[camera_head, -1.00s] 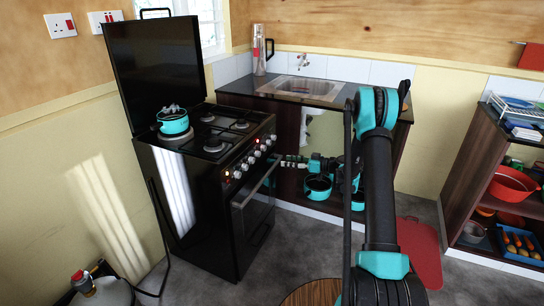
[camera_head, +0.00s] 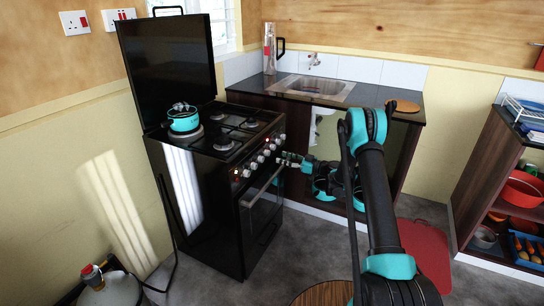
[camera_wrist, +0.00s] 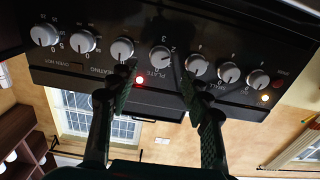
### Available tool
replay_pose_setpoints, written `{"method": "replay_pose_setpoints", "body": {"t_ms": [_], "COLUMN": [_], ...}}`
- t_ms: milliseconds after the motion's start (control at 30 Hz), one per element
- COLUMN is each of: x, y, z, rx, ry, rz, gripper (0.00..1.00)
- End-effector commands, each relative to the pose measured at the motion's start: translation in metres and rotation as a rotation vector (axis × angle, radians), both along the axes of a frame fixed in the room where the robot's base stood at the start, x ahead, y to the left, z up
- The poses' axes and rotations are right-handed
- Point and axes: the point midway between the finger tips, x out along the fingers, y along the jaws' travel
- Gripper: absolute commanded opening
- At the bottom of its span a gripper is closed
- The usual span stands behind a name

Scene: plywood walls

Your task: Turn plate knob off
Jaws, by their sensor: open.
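The black stove (camera_head: 215,200) stands against the left wall with its knob panel facing my arm. In the wrist view the plate knob (camera_wrist: 160,55) is a silver knob above the upside-down word PLATE, with numbers beside it. A red light (camera_wrist: 140,79) glows near it. My gripper (camera_wrist: 158,72) is open, its two dark fingers on either side of the plate knob's position, with no clear contact visible. In the head view my gripper (camera_head: 284,160) is just right of the knob row.
Neighbouring knobs (camera_wrist: 122,49) and (camera_wrist: 196,65) lie close to the fingers. The oven handle (camera_head: 262,187) runs below the panel. An orange light (camera_wrist: 265,97) glows at the panel's end. A sink counter (camera_head: 375,97) stands behind my arm. Floor in front of the stove is clear.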

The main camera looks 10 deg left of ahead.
Motion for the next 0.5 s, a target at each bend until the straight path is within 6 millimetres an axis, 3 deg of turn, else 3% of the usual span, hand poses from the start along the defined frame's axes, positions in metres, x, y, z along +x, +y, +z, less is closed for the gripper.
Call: {"method": "replay_pose_setpoints", "body": {"t_ms": [200, 500], "x": [0.013, 0.023], "y": [0.038, 0.063], "z": [0.0, 0.0], "rx": [0.0, 0.0], "ry": [0.0, 0.0], "rz": [0.002, 0.0], "gripper": [0.49, 0.49]}}
